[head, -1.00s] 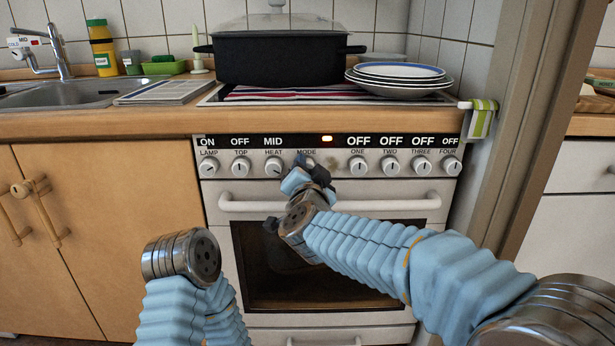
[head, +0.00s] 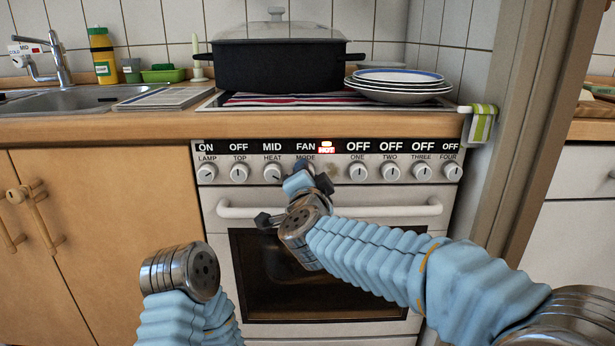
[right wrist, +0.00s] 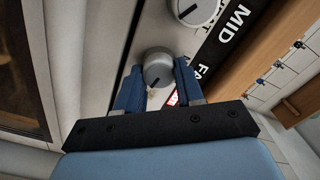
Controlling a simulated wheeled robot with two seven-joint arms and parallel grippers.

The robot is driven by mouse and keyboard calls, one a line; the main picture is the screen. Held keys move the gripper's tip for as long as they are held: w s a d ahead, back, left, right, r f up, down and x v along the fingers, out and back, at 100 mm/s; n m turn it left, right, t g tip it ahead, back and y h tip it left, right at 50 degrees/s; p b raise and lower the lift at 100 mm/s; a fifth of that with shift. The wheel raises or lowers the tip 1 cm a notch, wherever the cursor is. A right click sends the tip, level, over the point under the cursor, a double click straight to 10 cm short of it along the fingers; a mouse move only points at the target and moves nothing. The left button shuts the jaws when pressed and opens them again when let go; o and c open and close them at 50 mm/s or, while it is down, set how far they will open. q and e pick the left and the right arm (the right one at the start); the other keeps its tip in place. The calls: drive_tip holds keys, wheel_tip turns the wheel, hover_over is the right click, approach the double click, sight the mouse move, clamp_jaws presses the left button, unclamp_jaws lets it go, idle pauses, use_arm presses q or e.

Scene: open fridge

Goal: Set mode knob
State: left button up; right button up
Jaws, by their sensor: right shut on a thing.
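The oven's control panel (head: 345,160) has a row of knobs under a black strip. The strip reads FAN above the MODE label, MID above HEAT, ON above LAMP and OFF above TOP. My right gripper (head: 312,172) is at the MODE position and hides that knob in the head view. In the right wrist view the grey mode knob (right wrist: 157,74) with a dark pointer line sits between the blue fingers of the right gripper (right wrist: 158,82), which is shut on it. The heat knob (head: 272,173) is just to its left. My left arm shows at lower left, but its gripper is out of view.
The oven door handle (head: 375,208) runs below the knobs. A black roasting pan (head: 280,66) and stacked plates (head: 400,92) stand on the stovetop above. A cabinet (head: 100,220) is at left.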

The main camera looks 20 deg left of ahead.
drive_tip(key=o, duration=1)
drive_tip(key=shift+o, duration=0.2)
drive_tip(key=v, duration=1.4)
drive_tip(key=shift+w+f, duration=0.1)
drive_tip(key=shift+w, duration=0.05)
